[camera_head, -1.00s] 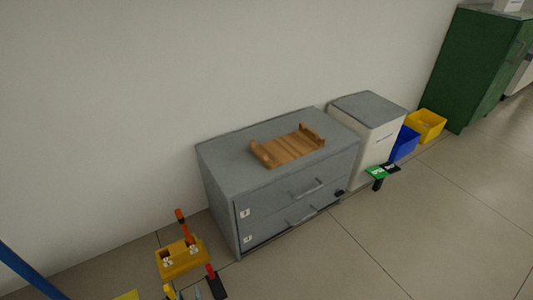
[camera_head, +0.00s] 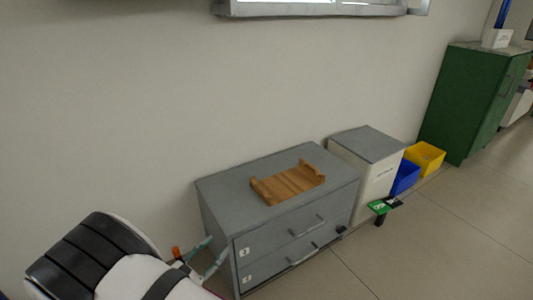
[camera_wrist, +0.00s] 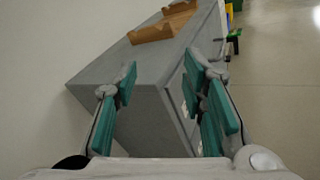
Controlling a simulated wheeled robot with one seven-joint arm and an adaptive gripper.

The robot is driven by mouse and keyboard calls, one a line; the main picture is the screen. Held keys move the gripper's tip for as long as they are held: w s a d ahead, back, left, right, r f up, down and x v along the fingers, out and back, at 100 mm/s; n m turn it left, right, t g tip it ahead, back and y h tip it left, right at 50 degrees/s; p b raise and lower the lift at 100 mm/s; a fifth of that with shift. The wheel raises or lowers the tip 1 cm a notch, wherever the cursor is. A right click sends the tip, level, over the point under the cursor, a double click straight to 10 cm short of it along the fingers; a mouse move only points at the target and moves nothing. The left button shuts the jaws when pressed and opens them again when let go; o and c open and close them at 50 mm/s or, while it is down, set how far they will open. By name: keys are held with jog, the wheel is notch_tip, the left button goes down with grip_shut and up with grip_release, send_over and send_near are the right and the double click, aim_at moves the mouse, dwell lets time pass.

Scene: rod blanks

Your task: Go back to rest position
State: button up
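My gripper (camera_head: 207,254) shows at the lower left of the head view, beside the left end of the grey cabinet. In the wrist view my gripper (camera_wrist: 162,88) is open, its teal finger pads spread apart with nothing between them. The near corner of the cabinet lies beyond the pads. My white and black arm fills the lower left of the head view.
The grey two-drawer cabinet (camera_head: 222,187) has a wooden tray (camera_head: 288,184) on top, apart from my gripper.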

jog(key=w+d+r+m+g+h, duration=0.2)
jog(key=d+r+m+g+h, duration=0.2)
jog(key=d+r+m+g, duration=0.65)
jog(key=s+d+r+m+g+y, duration=0.25)
jog(key=s+d+r, duration=0.45)
jog(key=d, duration=0.4)
jog(key=s+d+r+m+g+y, duration=0.15)
jog(key=s+d+r+m, duration=0.3)
jog(key=d+r, duration=0.55)
jog(key=s+d+r+m+y, duration=0.15)
jog(key=s+m+y, duration=0.75)
jog(key=s, duration=1.3)
notch_tip(320, 180, up, 37)
jog(key=t+p, duration=0.3)
jog(key=p, duration=3.2)
jog(key=shift+d+f+n+t, duration=0.15)
jog(key=shift+d+n+t, duration=0.2)
jog(key=shift+d, duration=0.05)
